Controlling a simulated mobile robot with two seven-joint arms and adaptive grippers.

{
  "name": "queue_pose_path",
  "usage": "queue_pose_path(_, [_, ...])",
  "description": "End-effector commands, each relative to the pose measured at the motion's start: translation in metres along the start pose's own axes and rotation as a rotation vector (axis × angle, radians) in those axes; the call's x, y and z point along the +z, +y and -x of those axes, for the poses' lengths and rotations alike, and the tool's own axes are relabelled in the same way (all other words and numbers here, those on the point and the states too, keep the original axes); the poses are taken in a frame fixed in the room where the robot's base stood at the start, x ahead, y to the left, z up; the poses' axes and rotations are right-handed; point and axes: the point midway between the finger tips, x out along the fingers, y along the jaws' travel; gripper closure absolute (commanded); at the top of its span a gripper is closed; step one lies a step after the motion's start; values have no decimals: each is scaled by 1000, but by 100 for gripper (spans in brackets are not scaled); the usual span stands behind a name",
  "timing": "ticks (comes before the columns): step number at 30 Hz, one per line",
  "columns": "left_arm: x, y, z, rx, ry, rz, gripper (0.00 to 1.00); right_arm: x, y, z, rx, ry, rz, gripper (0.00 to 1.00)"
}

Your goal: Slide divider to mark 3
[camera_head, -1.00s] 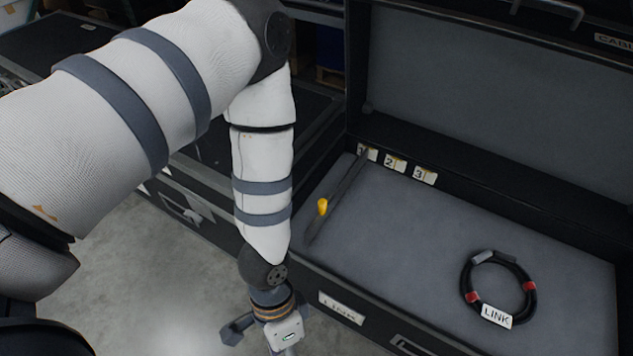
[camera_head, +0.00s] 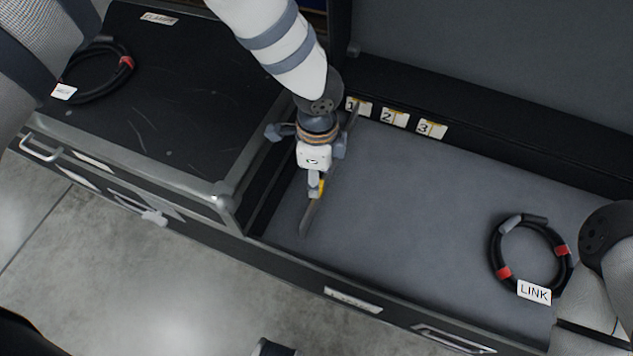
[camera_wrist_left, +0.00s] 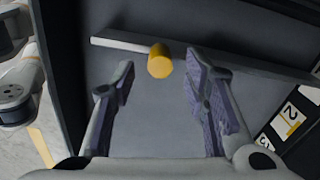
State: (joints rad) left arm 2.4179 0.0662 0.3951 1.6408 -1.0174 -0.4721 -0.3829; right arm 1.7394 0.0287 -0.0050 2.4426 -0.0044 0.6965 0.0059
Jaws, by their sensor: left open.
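The divider (camera_head: 306,216) is a thin dark strip across the left part of the case floor, its far end by label 1 (camera_head: 357,106). Its yellow knob (camera_head: 318,189) shows partly behind my left gripper (camera_head: 307,143). Label 3 (camera_head: 431,129) is on the back ledge, right of label 2 (camera_head: 394,117). In the left wrist view, the left gripper (camera_wrist_left: 160,76) is open and empty. The knob (camera_wrist_left: 160,60) appears just ahead, between the fingertip lines, with the divider (camera_wrist_left: 122,43) behind it. I cannot tell any contact. The right gripper is out of view.
A black cable ring tagged LINK (camera_head: 533,291) lies at the right of the case floor. Another cable ring (camera_head: 101,74) lies on the black case at left. My right arm shows at the right edge. The floor right of the divider is clear up to the ring.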

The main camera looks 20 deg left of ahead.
Motion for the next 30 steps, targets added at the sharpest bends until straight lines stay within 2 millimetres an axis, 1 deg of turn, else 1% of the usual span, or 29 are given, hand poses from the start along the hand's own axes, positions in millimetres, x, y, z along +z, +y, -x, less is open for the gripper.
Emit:
queue_pose_path(1, [0,1,-13,4,0,0,59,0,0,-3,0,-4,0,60])
queue_pose_path(3, [0,1,-25,2,1,2,59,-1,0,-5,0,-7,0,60])
queue_pose_path(6, [0,0,-36,1,1,1,59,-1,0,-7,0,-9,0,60])
queue_pose_path(9, [0,0,-40,0,1,2,59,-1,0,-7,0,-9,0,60])
queue_pose_path(15, [0,0,-40,0,1,2,59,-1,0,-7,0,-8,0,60])
queue_pose_path(16, [0,0,-40,0,1,2,61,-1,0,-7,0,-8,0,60])
queue_pose_path(17, [0,0,-40,0,1,2,68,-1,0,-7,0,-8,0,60])
queue_pose_path(18, [0,0,-40,0,1,2,77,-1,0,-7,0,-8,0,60])
queue_pose_path(20, [0,0,-40,0,1,2,90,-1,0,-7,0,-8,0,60])
queue_pose_path(21, [0,0,-40,0,1,2,100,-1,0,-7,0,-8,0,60])
queue_pose_path(30, [-2,0,-40,-1,2,1,100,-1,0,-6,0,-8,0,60])
